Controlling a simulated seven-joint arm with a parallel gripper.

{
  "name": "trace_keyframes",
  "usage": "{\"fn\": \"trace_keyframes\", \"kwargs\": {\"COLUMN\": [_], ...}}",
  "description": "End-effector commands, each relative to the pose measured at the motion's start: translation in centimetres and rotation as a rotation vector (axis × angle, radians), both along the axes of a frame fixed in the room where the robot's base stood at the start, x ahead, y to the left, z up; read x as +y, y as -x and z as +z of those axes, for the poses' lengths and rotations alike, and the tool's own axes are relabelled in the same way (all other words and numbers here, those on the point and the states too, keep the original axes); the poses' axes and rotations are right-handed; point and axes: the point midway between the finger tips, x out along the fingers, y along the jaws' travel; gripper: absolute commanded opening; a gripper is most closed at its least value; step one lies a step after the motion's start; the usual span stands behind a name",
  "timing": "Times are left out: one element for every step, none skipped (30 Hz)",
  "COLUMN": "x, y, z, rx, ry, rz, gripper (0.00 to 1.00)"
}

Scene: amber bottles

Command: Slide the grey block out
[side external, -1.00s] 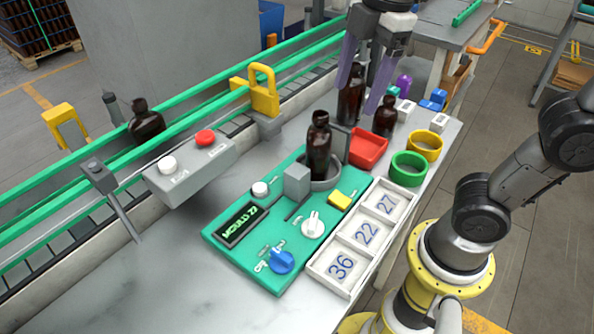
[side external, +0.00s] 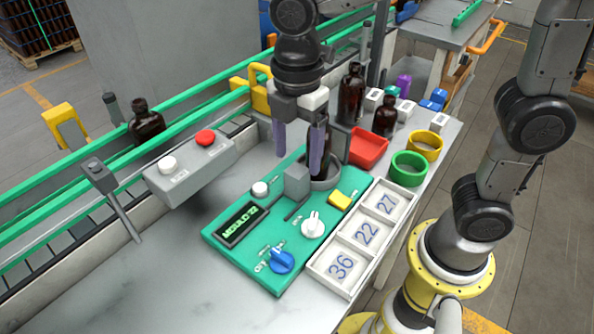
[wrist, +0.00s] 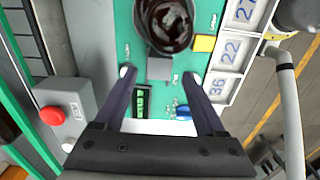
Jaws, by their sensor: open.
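The grey block (side external: 297,180) stands on the green panel (side external: 222,240), at the end of a slot and beside a round grey seat (side external: 331,184). An amber bottle (side external: 325,158) stands upright in the seat, partly hidden by a finger. My gripper (side external: 298,158) is open above the block, pointing down. In the wrist view the block (wrist: 159,68) lies between the spread fingertips of my gripper (wrist: 159,75), just below the dark bottle (wrist: 164,22). No contact with the block can be made out.
The panel carries a display (side external: 242,224) reading MOULD 22, a white knob (side external: 313,225), a blue knob (side external: 281,261) and a yellow button (side external: 340,200). A number tray (side external: 318,270) lies right of it. More bottles (side external: 351,95) stand behind a red tray (side external: 368,148).

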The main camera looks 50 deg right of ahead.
Motion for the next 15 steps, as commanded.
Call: {"fn": "trace_keyframes", "kwargs": {"x": [0.0,0.0,0.0,0.0,-0.1,0.0,0.0,0.0,0.0,0.0,0.0,0.0,0.0,0.0,0.0], "y": [0.0,0.1,0.1,0.1,0.1,0.0,0.0,0.0,0.0,0.0,0.0,0.0,0.0,0.0,0.0], "z": [-1.0,-1.5,-2.1,-2.6,-3.0,-3.5,-3.8,-4.1,-4.4,-4.6,-4.7,-4.9,-5.0,-5.0,-5.1], "rx": [0.004,0.004,0.003,0.003,0.003,0.002,0.002,0.002,0.002,0.001,0.0,-0.001,-0.001,-0.001,-0.001], "ry": [0.002,0.002,0.002,0.001,0.002,0.001,0.001,0.001,0.001,0.001,0.0,0.0,0.0,0.0,0.0], "rz": [0.0,0.0,0.0,0.0,0.0,0.0,-0.001,-0.001,-0.001,-0.001,-0.001,-0.001,-0.001,-0.001,-0.001], "gripper": [0.72,0.72,0.72,0.72,0.72,0.72,0.72,0.72,0.72,0.72,0.72,0.72,0.72,0.72,0.72]}}
